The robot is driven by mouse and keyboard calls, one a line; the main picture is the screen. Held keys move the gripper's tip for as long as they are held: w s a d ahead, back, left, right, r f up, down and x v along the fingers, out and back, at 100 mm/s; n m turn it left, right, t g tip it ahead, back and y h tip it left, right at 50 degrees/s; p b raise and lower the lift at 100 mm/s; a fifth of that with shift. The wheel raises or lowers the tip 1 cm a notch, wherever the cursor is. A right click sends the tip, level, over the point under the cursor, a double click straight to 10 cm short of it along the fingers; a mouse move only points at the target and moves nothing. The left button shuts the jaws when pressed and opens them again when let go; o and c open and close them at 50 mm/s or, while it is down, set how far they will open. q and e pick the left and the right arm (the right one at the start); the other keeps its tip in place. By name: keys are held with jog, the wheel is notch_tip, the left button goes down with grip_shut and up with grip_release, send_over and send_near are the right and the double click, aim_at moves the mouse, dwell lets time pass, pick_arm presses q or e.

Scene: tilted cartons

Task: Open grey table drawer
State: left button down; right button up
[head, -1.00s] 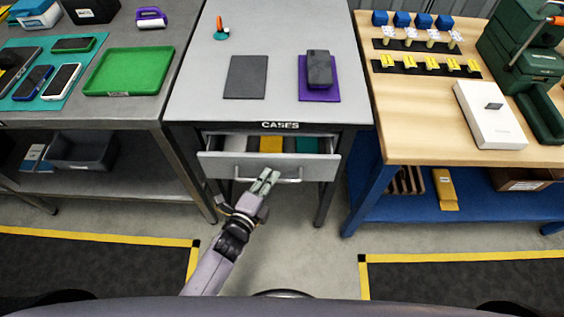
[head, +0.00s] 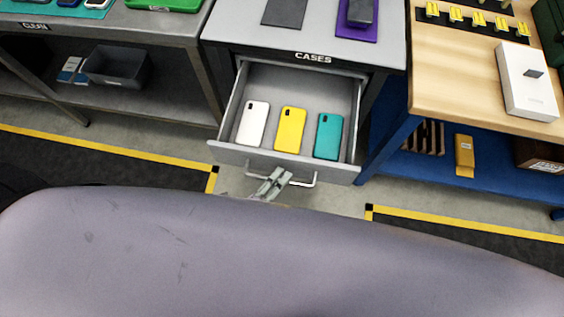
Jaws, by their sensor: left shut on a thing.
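The grey table (head: 240,32) stands in the middle with a "CASES" label on its front edge. Its drawer (head: 230,153) is pulled well out, and its inside shows. In it lie a white phone case (head: 253,123), a yellow one (head: 290,130) and a teal one (head: 328,136), side by side. My left gripper (head: 273,181) is shut on the drawer's bar handle (head: 303,184) at the front panel. Most of my left arm is hidden behind my own body at the bottom. My right gripper is not in view.
A dark metal bench (head: 130,24) with a grey bin (head: 117,67) on its lower shelf stands left. A wooden-topped bench (head: 448,78) with a blue frame and a white box (head: 527,82) stands right. Yellow-edged dark mats (head: 95,168) lie on the floor.

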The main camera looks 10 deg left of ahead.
pick_arm(q)
jog(key=shift+s, duration=0.25)
jog(key=c, duration=1.7)
grip_release()
jog(key=v, duration=1.2)
